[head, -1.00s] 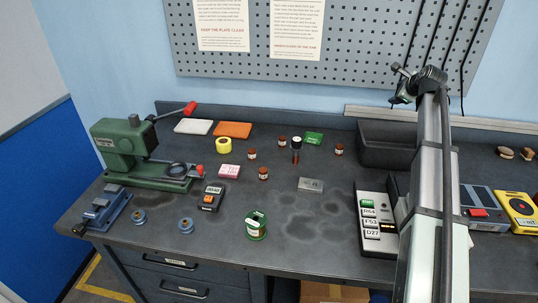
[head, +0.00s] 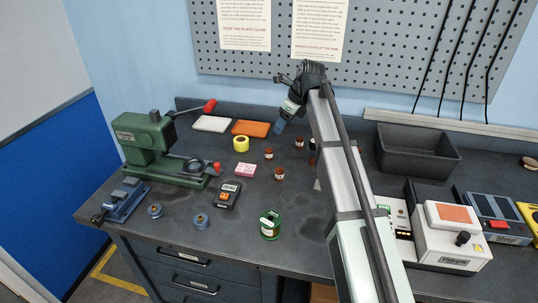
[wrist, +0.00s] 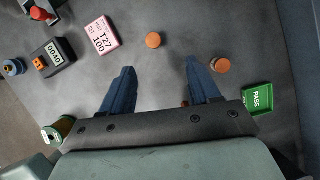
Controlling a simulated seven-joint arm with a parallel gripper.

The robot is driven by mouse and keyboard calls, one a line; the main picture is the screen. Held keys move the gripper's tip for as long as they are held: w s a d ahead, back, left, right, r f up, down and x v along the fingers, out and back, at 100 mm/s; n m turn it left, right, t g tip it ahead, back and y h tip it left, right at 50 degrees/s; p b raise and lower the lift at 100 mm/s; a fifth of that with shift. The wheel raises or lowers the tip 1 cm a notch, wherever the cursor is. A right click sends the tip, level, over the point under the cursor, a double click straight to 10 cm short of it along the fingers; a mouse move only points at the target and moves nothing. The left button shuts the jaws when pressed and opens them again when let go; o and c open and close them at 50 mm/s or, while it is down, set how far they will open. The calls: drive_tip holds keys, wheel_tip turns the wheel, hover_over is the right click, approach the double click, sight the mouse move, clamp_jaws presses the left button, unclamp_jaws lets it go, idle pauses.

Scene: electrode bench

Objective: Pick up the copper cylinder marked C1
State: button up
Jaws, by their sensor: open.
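Several small copper-brown cylinders with pale labels stand on the bench in the head view: one at the back (head: 299,142), one left of it (head: 268,153) and one nearer the front (head: 279,173). The marks are too small to read, so I cannot tell which is C1. My gripper (head: 279,127) is raised over the bench's back part. In the wrist view its blue fingers (wrist: 160,66) are apart with nothing between them. One copper top (wrist: 153,40) shows beyond the gap and another (wrist: 220,65) beyond the right finger. A reddish bit shows beside that finger's base.
A pink block (wrist: 101,38), a meter (wrist: 51,59), a green reel (wrist: 57,130) and a green PASS tray (wrist: 257,99) lie around. The green press (head: 145,138) stands left. A black bin (head: 415,152) and white box (head: 452,236) are right. My arm hides part of the bench.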

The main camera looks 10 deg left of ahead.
approach(269, 150)
drive_tip(key=x, duration=0.5)
drive_tip(key=shift+w+a, duration=0.25)
drive_tip(key=shift+a, duration=0.15)
drive_tip(key=shift+d+x, duration=0.15)
drive_tip(key=shift+x, duration=1.15)
drive_tip(key=shift+d+x, duration=0.2)
drive_tip(key=shift+x, duration=1.1)
drive_tip(key=shift+f, duration=0.15)
drive_tip(key=shift+c, duration=0.3)
clamp_jaws()
